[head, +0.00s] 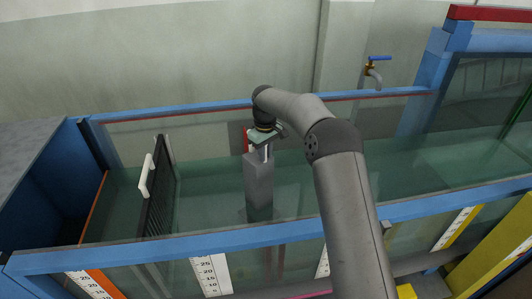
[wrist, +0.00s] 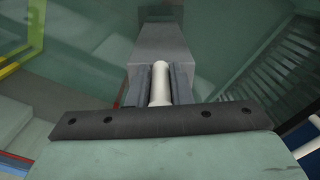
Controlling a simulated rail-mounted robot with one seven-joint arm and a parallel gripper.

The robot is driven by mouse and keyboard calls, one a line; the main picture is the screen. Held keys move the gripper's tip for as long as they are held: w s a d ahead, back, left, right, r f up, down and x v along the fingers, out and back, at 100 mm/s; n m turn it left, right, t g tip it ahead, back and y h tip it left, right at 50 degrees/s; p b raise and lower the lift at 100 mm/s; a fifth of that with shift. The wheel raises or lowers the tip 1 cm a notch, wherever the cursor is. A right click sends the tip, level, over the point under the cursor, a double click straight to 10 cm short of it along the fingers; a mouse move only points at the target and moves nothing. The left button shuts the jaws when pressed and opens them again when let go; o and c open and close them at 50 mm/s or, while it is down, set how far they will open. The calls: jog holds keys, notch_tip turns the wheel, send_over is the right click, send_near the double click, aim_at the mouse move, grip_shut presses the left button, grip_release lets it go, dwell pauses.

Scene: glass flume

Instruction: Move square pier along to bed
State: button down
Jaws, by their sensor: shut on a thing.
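The square pier (head: 259,182) is a grey upright block inside the glass flume, its lower part in the greenish water. My gripper (head: 264,150) is above it, shut on the pale round stem (wrist: 160,84) at the pier's top. In the wrist view the grey pier (wrist: 159,47) extends away beyond the fingers. Its foot is blurred by the water, so I cannot tell whether it touches the bed.
A dark slatted screen (head: 158,195) with a white handle (head: 147,176) stands across the flume to the left. Blue rails (head: 230,259) edge the flume. A blue-handled tap (head: 376,68) is behind. Open water (head: 400,172) lies to the right.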

jog(key=s+a+p, duration=0.1)
jog(key=a, duration=0.8)
jog(key=shift+s+a+r+p, duration=0.2)
jog(key=shift+s+a+p, duration=0.1)
jog(key=shift+s+p, duration=0.1)
dwell(0.8)
dwell(0.3)
jog(key=s+a, duration=0.1)
jog(key=a, duration=0.8)
jog(key=shift+s+a, duration=0.35)
jog(key=shift+s, duration=0.05)
dwell(0.8)
jog(key=shift+f, duration=1.1)
dwell(1.1)
jog(key=c, duration=1.2)
grip_release()
jog(key=shift+f, duration=0.1)
jog(key=shift+c, duration=0.2)
